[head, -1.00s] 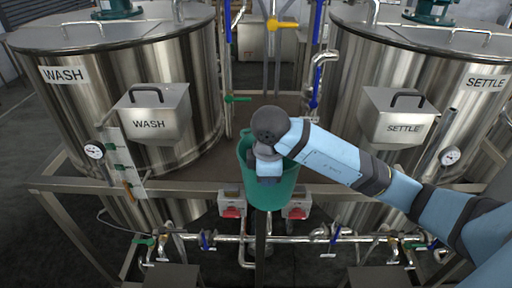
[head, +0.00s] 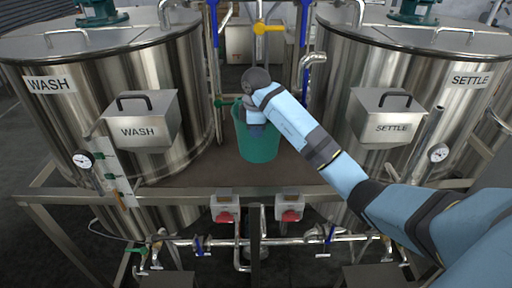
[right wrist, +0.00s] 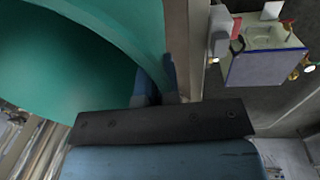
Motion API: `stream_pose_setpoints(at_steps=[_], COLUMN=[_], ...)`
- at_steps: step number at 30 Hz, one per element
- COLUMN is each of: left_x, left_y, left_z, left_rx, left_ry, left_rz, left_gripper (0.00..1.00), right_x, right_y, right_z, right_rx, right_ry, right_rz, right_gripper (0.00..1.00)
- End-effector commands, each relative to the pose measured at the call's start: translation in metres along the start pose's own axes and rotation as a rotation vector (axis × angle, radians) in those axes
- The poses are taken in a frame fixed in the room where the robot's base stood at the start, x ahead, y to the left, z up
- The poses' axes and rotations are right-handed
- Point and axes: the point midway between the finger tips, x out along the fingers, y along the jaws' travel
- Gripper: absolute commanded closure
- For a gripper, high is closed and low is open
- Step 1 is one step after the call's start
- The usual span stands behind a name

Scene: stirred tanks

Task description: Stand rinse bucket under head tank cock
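The rinse bucket (head: 257,147) is teal and upright, above the brown deck between the two steel tanks. I cannot tell whether its base touches the deck. My right gripper (head: 254,124) is at the bucket's near upper wall. In the right wrist view its two blue fingers (right wrist: 158,85) lie on either side of the bucket wall (right wrist: 90,50), shut on it. A yellow-handled valve (head: 268,27) and a silver bent spout (head: 314,58) are behind and above the bucket. I cannot tell which belongs to the head tank. My left gripper is not in view.
The WASH tank (head: 110,75) stands left and the SETTLE tank (head: 415,70) right, each with a labelled box on its front.

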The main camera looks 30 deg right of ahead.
Motion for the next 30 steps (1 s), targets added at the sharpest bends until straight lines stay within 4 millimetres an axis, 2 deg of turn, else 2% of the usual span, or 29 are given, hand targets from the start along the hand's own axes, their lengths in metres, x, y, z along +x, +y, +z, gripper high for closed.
stream_pose_setpoints(at_steps=[3,10,18,29,30], left_x=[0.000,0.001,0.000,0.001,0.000], left_y=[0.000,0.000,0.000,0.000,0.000], left_z=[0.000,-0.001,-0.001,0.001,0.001], left_rx=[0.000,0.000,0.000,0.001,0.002], left_ry=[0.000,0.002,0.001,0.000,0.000], left_rz=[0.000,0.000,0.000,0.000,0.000], left_gripper=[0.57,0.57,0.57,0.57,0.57], right_x=[0.015,0.030,0.069,0.073,0.073], right_y=[0.000,-0.001,-0.003,-0.002,-0.002], right_z=[-0.001,0.000,-0.001,0.000,0.000], right_rx=[-0.002,-0.001,0.000,-0.001,-0.001], right_ry=[0.000,-0.001,0.001,-0.001,-0.001], right_rz=[-0.004,-0.001,-0.001,0.001,0.000], right_gripper=[1.00,1.00,1.00,1.00,0.90])
